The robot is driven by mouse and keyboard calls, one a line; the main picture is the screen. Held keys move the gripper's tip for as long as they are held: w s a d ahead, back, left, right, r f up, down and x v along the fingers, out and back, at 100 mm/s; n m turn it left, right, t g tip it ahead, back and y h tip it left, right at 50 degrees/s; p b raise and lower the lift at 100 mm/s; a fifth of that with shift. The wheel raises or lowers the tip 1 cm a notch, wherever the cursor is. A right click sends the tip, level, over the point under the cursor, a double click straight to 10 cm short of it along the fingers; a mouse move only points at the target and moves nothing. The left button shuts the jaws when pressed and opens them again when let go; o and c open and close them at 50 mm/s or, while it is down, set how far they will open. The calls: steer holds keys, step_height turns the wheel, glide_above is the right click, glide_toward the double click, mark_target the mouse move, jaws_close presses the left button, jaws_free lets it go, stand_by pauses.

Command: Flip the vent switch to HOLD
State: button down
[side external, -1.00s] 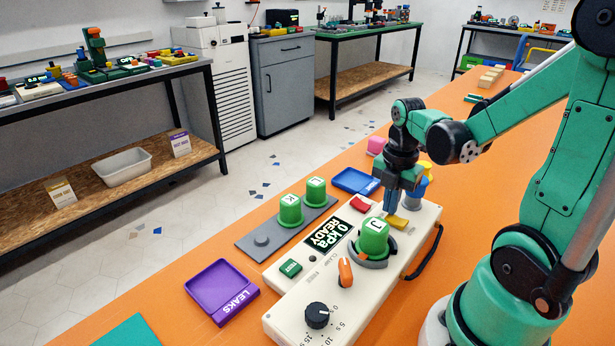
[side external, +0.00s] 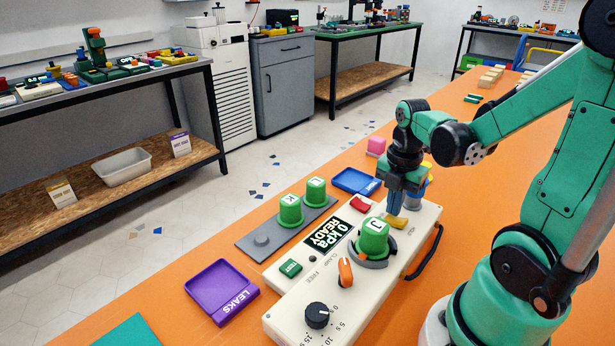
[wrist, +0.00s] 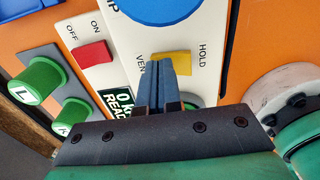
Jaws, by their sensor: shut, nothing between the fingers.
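The yellow vent switch (wrist: 181,58) is on the cream panel (wrist: 118,40), between the words VENT and HOLD in the wrist view. In the side view part of the switch (side external: 397,222) shows just below my fingertips. My gripper (wrist: 163,65) is shut and empty. Its blue fingers point down at the switch and cover its VENT-side part in the wrist view; the HOLD side shows clear. I cannot tell whether the tips touch it or which way the switch is tipped.
A green cup marked J (side external: 373,238) stands on the panel close to my fingers. A red ON/OFF switch (side external: 360,204) and a display reading 0 kPa READY (side external: 327,234) are nearby. An orange knob (side external: 345,272) sits nearer the camera. A blue tray (side external: 355,181) lies behind the panel.

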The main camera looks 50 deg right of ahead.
steer(key=shift+s+r, duration=0.15)
steer(key=shift+s, duration=0.15)
step_height(320, 180, up, 14)
steer(key=w, duration=0.2)
steer(key=shift+w, duration=0.25)
stand_by(0.4)
